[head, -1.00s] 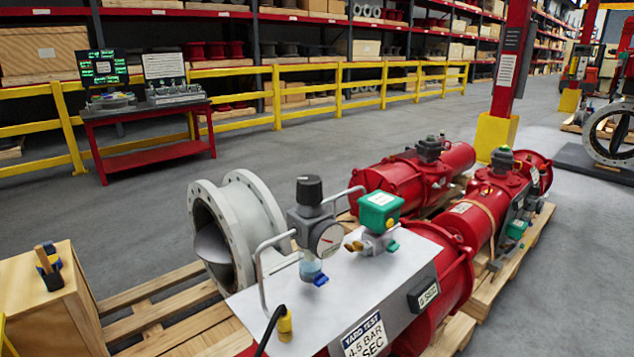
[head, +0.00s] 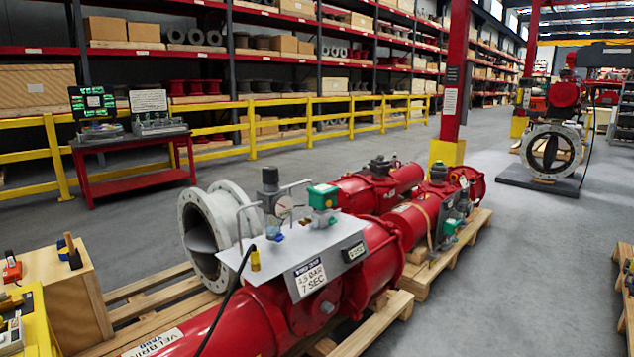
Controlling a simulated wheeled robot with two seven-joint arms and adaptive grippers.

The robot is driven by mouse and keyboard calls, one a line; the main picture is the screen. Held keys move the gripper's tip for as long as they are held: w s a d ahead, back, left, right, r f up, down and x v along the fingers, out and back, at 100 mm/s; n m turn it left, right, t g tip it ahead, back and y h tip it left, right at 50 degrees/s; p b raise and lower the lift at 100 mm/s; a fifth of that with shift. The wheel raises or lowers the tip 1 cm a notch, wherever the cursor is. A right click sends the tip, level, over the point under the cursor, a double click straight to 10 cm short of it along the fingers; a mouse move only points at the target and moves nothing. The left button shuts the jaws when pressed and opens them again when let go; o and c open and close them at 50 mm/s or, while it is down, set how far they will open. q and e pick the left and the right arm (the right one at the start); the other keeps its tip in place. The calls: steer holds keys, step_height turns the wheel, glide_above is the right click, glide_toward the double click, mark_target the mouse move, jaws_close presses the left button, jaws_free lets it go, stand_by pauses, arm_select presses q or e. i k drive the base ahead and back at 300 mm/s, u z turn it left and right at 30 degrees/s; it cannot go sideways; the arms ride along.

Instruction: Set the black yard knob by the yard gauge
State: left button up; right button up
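The black yard knob (head: 270,176) sits on top of a grey regulator body, above a metal plate on a red actuator (head: 345,275). The yard gauge (head: 284,207) is a round white dial on that regulator's side, too small to read here. A green-topped box (head: 323,196) stands to its right on the plate. A white yard test card (head: 311,276) hangs on the plate's front, with bar and second figures in small print. Neither of my grippers shows in the head view, and nothing touches the knob.
A grey flanged pipe (head: 222,232) stands behind the plate on a wooden pallet (head: 150,285). A wooden crate (head: 75,295) is at the lower left. A red bench (head: 130,165) stands by the yellow railing (head: 255,130). The grey floor (head: 540,260) on the right is mostly clear.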

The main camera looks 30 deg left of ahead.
mark_target(271, 173)
steer(key=z, duration=0.05)
steer(key=i, duration=2.45)
steer(key=u, duration=1.75)
steer(key=i, duration=0.95)
steer(key=u, duration=0.85)
